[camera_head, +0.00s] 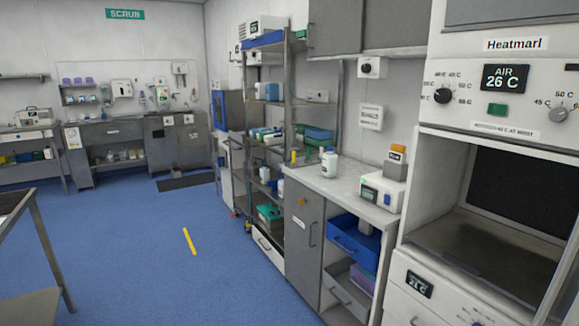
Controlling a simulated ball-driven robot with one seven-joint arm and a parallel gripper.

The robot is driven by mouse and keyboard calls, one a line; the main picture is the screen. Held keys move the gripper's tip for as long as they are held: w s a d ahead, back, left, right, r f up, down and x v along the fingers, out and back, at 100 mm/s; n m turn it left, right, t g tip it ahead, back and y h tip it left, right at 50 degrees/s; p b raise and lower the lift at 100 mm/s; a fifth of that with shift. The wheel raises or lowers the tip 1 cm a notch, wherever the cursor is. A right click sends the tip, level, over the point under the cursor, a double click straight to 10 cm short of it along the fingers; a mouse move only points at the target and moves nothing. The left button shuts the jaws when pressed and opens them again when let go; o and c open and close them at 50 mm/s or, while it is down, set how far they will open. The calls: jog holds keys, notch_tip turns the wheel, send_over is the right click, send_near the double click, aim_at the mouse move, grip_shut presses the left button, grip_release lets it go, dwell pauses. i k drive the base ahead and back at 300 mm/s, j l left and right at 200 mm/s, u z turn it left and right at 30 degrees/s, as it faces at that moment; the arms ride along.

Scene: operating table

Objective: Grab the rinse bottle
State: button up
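A white bottle (329,163) with a dark top and a bluish label stands upright on the counter at centre right. It may be the rinse bottle, but its label is too small to read. A smaller yellow item (294,156) stands to its left near the counter's back end. Other small bottles (162,95) sit by the sinks at the far back wall, too small to tell apart. My gripper is not in view, so its state and its place relative to the bottle do not show.
The grey-white counter (345,183) carries a white device (382,191) at its near end. A heating cabinet (490,160) fills the right. A metal table (45,245) stands at left.

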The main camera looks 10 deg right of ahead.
aim_at(329, 159)
jog(key=i+u, duration=0.2)
jog(key=i, duration=1.2)
jog(key=i+z, duration=0.15)
jog(key=i, duration=0.4)
jog(key=i+j+z, duration=0.1)
jog(key=i, duration=0.4)
jog(key=i+j+z, duration=0.15)
jog(key=i, duration=0.4)
